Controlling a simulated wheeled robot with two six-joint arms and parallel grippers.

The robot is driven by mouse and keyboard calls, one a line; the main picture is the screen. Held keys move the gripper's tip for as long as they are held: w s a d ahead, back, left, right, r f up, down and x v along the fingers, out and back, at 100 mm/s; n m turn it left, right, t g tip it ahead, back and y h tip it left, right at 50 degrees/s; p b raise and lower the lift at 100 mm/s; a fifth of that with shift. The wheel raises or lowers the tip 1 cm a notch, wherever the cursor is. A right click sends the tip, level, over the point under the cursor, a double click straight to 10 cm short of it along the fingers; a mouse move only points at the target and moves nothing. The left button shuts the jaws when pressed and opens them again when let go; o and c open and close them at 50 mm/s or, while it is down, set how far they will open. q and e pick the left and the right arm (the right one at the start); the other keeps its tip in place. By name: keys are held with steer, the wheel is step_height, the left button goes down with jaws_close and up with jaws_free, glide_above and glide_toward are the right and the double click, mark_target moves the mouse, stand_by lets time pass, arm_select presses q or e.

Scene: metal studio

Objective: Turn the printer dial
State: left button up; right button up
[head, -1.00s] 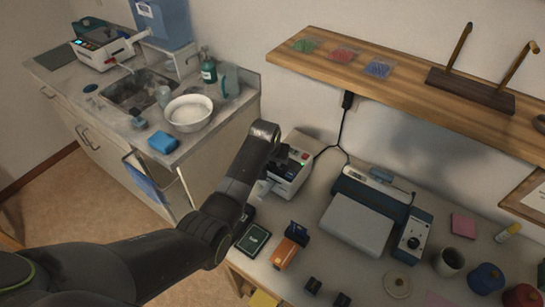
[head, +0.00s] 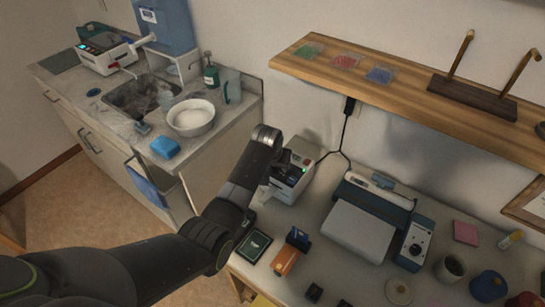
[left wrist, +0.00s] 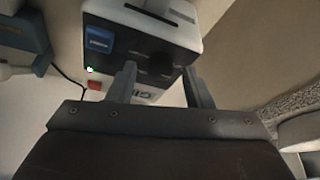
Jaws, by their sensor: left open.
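The printer (head: 295,181) is a small white box with a dark front panel and a green light, on the desk by the wall. In the head view my own wrist hides the fingers and part of the printer front. My right gripper is not in view.
A laminator-like machine (head: 360,229) with its own knob stands right of the printer. A green-framed card (head: 254,246) and an orange box (head: 286,260) lie in front. A wooden shelf (head: 400,85) overhangs the desk. A sink counter (head: 110,125) is at left.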

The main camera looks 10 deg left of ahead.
arm_select(q)
steer(key=b+v, duration=0.1)
steer(key=v, duration=1.6)
steer(key=s+a+f+n, duration=0.1)
steer(key=s+a+f, duration=1)
steer(key=s+f, duration=0.45)
steer(key=s+a+y, duration=0.1)
steer(key=s+a, duration=0.2)
steer(key=s, duration=0.8)
steer(key=s+a+y, duration=0.1)
steer(key=s+a, duration=0.2)
steer(key=s, duration=0.7)
step_height(320, 180, down, 26)
steer(key=a+g+b, duration=0.2)
steer(key=s+d+f+g+b, duration=0.1)
steer(key=s+f, duration=1.4)
steer(key=f, duration=0.2)
steer(key=shift+d+h+b, duration=0.35)
steer(key=shift+h+b, duration=0.05)
